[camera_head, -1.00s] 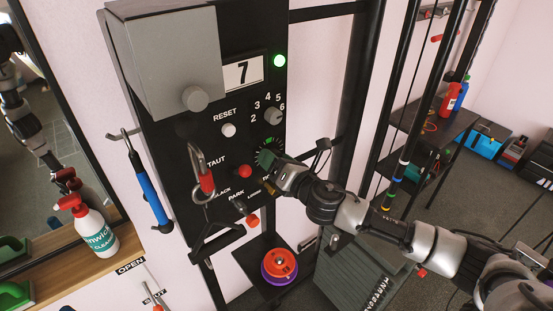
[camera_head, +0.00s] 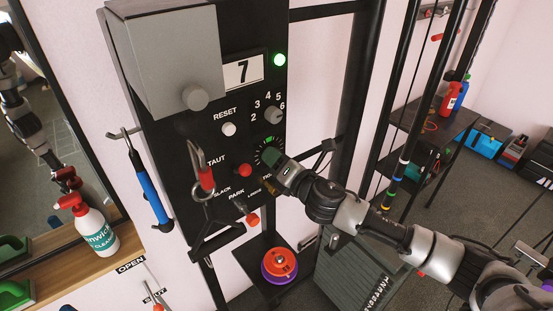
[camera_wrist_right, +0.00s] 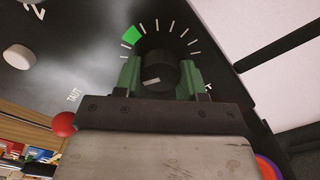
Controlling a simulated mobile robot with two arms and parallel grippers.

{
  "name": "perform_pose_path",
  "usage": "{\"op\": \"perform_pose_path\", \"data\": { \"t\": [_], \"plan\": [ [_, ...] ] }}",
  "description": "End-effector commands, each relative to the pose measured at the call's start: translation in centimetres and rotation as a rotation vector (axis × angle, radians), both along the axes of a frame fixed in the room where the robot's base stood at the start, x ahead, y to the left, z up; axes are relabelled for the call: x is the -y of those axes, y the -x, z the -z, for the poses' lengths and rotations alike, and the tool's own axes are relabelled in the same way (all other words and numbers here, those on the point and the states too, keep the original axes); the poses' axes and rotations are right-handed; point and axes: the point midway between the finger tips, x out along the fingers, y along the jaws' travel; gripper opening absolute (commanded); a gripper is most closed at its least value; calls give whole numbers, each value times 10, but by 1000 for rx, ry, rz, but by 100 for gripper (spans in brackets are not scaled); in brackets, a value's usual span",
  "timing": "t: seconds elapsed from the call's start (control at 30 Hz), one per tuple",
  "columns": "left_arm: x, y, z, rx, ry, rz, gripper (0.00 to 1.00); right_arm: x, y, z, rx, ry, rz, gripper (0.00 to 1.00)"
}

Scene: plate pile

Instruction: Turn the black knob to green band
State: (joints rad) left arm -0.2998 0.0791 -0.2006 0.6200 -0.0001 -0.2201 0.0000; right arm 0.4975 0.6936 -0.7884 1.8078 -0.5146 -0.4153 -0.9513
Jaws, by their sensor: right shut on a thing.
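The black knob (camera_wrist_right: 157,74) sits on the black panel in the right wrist view, with a short pale mark on its face. Tick marks ring its upper side. The green band (camera_wrist_right: 131,35) lies up and left of the knob, and the pale mark is apart from it. My right gripper (camera_wrist_right: 160,78) is shut on the knob, one green finger on each side. In the head view my right gripper (camera_head: 275,160) reaches the panel from the right and hides most of the knob. My left gripper does not show directly.
A black post (camera_head: 355,100) stands to the right.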

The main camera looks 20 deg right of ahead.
Motion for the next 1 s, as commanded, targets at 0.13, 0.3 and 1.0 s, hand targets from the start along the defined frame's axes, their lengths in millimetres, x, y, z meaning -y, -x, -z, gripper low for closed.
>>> {"op": "perform_pose_path", "data": {
  "t": [0.13,0.3,1.0],
  "plan": [
    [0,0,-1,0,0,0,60,0,0,0,-48,-130,1,16],
    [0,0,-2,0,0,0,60,0,0,0,-104,-284,2,16],
    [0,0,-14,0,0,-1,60,0,0,-2,-321,-881,2,16]
  ]
}}
